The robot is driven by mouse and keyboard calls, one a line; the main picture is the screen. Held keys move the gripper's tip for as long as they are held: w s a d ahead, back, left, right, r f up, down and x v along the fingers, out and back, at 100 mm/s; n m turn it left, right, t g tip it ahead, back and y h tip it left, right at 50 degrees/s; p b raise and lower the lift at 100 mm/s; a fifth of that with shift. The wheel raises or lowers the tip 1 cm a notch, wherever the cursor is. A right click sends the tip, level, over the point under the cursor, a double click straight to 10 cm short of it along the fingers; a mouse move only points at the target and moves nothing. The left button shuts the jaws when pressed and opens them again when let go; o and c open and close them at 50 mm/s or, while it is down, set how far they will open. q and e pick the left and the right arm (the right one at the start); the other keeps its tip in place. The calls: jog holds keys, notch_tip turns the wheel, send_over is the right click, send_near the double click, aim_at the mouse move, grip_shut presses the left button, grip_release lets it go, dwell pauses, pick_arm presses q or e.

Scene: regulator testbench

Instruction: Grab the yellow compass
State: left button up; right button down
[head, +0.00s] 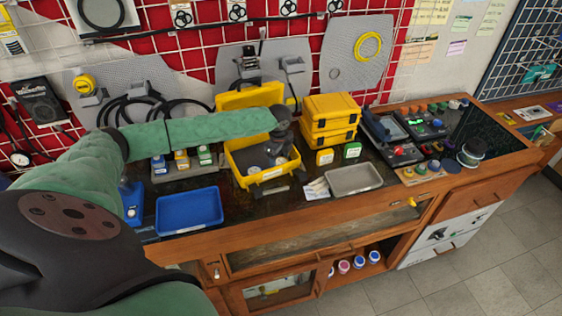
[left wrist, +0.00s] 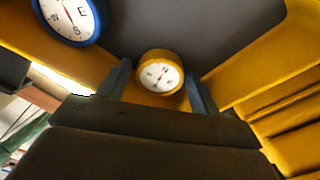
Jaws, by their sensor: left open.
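In the left wrist view the yellow compass (left wrist: 160,74), with a yellow rim and white dial, lies in the dark-bottomed yellow case. My left gripper (left wrist: 158,71) is open, with one finger on each side of the compass in the picture; I cannot tell whether they touch it. A blue-rimmed compass (left wrist: 70,17) lies to the upper left. In the head view my left gripper (head: 280,161) reaches down into the open yellow case (head: 236,170) and hides part of its inside. The yellow compass cannot be made out there. My right gripper is not in view.
Left of the case are a blue tray (head: 188,211) and a rack of small boxes (head: 186,163). To its right stand stacked yellow cases (head: 330,120), a grey tray (head: 353,180) and electronic devices (head: 395,138). Case walls surround the gripper.

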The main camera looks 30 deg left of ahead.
pick_arm(q)
jog(key=shift+w+f, duration=0.1)
jog(key=shift+f, duration=0.2)
jog(key=c, duration=0.8)
jog(key=shift+o, duration=0.2)
jog(key=shift+r, duration=0.15)
